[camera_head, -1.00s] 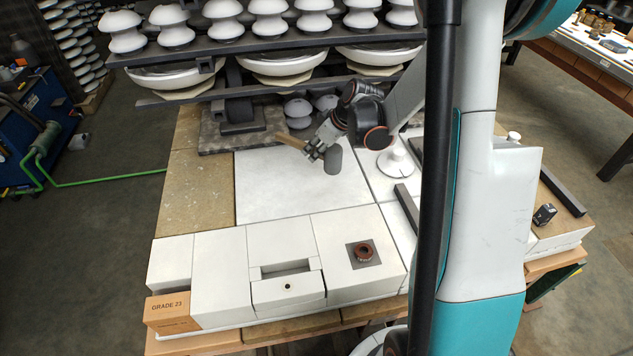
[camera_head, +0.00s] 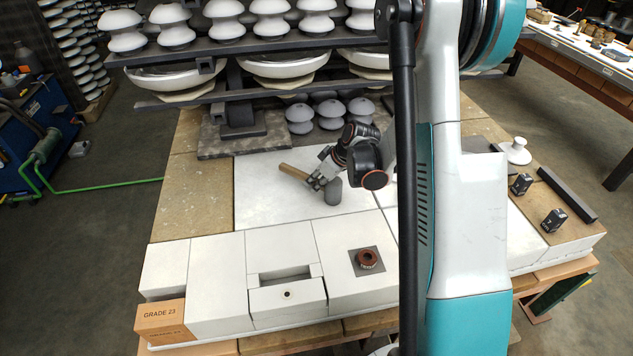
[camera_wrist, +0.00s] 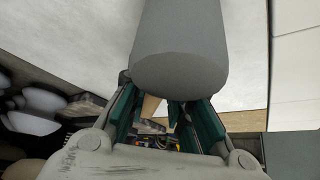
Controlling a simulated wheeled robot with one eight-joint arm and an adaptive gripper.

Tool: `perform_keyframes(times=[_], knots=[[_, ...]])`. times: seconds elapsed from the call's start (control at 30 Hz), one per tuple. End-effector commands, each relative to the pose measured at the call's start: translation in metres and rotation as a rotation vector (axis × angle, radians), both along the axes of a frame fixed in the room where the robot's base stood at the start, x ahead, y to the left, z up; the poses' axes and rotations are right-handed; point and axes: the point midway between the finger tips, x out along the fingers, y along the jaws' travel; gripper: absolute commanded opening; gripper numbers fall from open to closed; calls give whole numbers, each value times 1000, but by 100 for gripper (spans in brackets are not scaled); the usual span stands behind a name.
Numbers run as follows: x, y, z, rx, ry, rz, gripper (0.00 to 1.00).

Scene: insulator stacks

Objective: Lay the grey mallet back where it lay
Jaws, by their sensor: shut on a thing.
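The grey mallet has a dark grey head (camera_head: 333,191) and a light wooden handle (camera_head: 293,171). My gripper (camera_head: 317,183) is shut on the mallet, on the handle close to the head. In the head view the mallet is over the white slab (camera_head: 270,205), the head to the right of my gripper and the handle out to the left. Whether it touches the slab I cannot tell. In the wrist view the mallet head (camera_wrist: 180,70) fills the upper middle, in front of the fingers (camera_wrist: 160,118), and hides most of the handle.
A rack of white insulators (camera_head: 270,28) stands behind the slab. An orange box (camera_head: 165,320) is at front left. Two small black devices (camera_head: 554,220) stand at right.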

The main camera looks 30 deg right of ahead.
Motion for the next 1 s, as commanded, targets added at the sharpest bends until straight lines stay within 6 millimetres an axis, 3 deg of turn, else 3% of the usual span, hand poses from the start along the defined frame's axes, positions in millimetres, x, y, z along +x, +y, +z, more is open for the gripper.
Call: perform_keyframes(times=[0.17,0.2,0.27,0.67,1.0], knots=[[0,0,-3,0,0,0,0],[0,0,-2,0,0,0,26],[0,0,-2,0,0,0,40],[0,0,1,0,0,0,40],[-26,-15,54,1,-1,-2,40]])
